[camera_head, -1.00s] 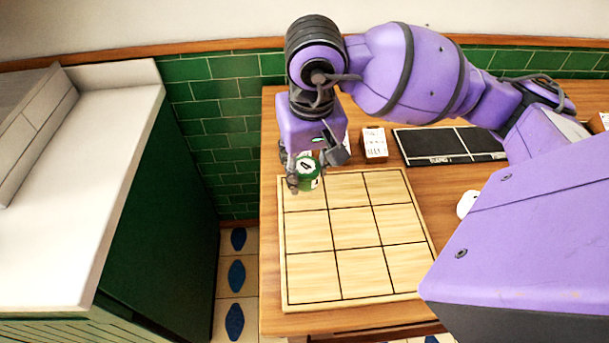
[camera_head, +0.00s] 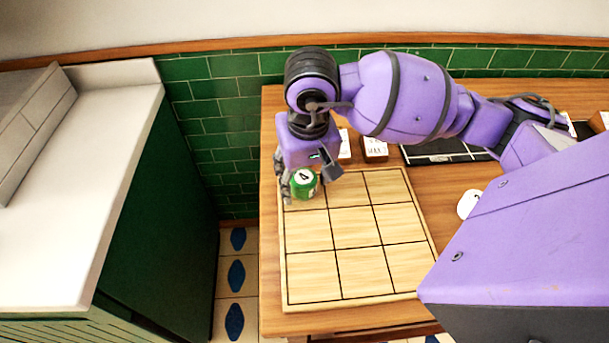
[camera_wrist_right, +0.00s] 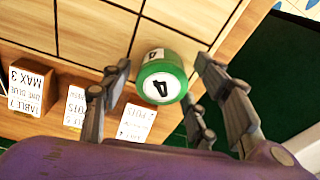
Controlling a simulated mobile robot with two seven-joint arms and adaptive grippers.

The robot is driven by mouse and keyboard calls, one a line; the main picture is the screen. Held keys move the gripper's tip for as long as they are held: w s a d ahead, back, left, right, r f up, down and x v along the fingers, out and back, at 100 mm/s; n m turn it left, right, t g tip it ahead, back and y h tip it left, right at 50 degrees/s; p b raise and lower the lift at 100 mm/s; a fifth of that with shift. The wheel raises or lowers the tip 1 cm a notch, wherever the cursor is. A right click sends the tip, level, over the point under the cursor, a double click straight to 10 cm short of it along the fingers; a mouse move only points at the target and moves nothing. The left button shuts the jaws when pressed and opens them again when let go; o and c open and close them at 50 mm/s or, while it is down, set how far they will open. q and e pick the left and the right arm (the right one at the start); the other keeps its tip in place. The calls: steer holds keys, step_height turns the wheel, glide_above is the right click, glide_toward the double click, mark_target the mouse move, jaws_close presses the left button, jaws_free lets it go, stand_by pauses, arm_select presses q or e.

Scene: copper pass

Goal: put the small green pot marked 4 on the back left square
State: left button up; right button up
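The small green pot (camera_head: 304,184) has a white lid marked 4. It stands upright on the back left square (camera_head: 318,202) of the light wooden grid board (camera_head: 390,293). It also shows in the right wrist view (camera_wrist_right: 161,76), near the board's edge. My right gripper (camera_head: 309,180) is lowered around the pot from behind. Its fingers are spread, with a visible gap on each side of the pot in the wrist view (camera_wrist_right: 163,72). My left gripper is out of view.
Small white-faced cards on wooden blocks (camera_head: 375,147) stand behind the board. A black panel (camera_head: 440,150) lies at the back, partly behind my right arm. A white round thing (camera_head: 468,204) sits right of the board. The other squares are empty.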

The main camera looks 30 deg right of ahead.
mark_target(307, 183)
steer(key=shift+r, duration=0.6)
step_height(307, 183, up, 11)
steer(key=s, duration=0.1)
steer(key=shift+s+a, duration=0.2)
